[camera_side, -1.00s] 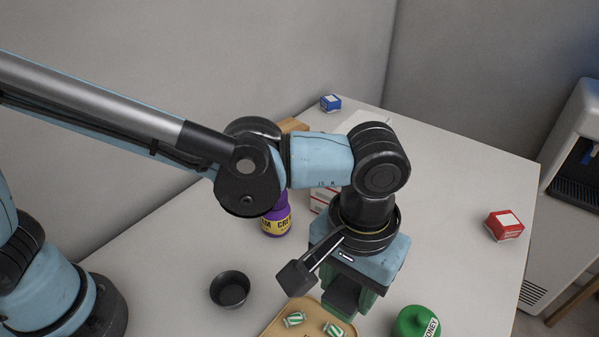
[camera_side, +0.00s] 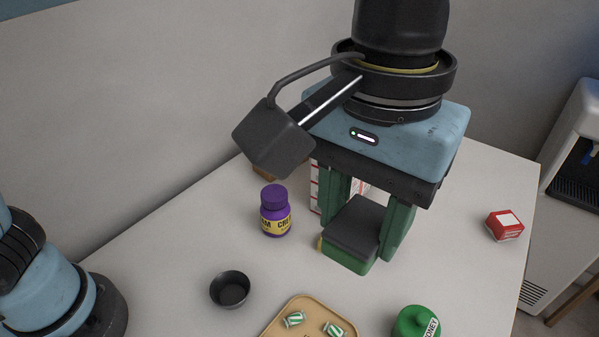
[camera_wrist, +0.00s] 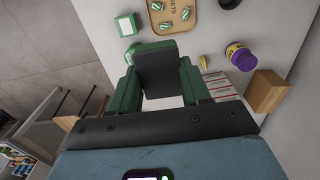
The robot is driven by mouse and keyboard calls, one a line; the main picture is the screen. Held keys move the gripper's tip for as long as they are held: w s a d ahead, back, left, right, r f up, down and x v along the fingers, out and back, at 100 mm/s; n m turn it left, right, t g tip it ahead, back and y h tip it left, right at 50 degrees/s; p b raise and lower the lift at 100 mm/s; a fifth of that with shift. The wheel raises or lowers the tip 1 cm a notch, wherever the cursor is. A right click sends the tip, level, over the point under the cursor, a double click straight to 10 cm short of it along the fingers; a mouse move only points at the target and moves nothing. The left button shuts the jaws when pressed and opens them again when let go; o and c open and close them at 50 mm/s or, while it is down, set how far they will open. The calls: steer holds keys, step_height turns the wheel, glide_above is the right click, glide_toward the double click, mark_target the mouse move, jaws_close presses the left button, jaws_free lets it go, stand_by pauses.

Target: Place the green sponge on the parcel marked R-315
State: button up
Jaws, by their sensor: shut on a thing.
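My gripper (camera_side: 366,222) is shut on the green sponge (camera_side: 350,262), a block with a dark grey top face, and holds it between two green fingers. In the wrist view my gripper (camera_wrist: 160,88) shows the sponge's dark face (camera_wrist: 160,72) between the fingers. A white box with red stripes (camera_side: 316,188) stands behind the gripper, mostly hidden; its striped side also shows in the wrist view (camera_wrist: 220,84). No R-315 mark is readable in either view, so I cannot tell which thing is that parcel.
A purple bottle (camera_side: 275,212), black bowl (camera_side: 230,289), tan tray (camera_side: 308,304) with striped pieces and green honey jar (camera_side: 415,322) stand nearer the camera. A red box (camera_side: 504,225) stands right. A brown block (camera_wrist: 267,91) is beside the striped box.

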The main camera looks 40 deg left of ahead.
steer(key=w+a+r+n, duration=0.1)
steer(key=w+a+n, duration=1.7)
steer(key=w+a, duration=0.45)
steer(key=w+a+f, duration=0.2)
steer(key=a+f, duration=0.1)
steer(key=f, duration=0.1)
steer(key=w+a+f, duration=0.2)
steer(key=a+f, duration=0.2)
steer(key=w+a+f, duration=0.2)
steer(key=a+f, duration=0.1)
steer(key=a, duration=0.1)
steer(key=shift+a+f, duration=0.15)
steer(key=shift+f, duration=2.3)
steer(key=shift+f, duration=0.1)
steer(key=o, duration=1)
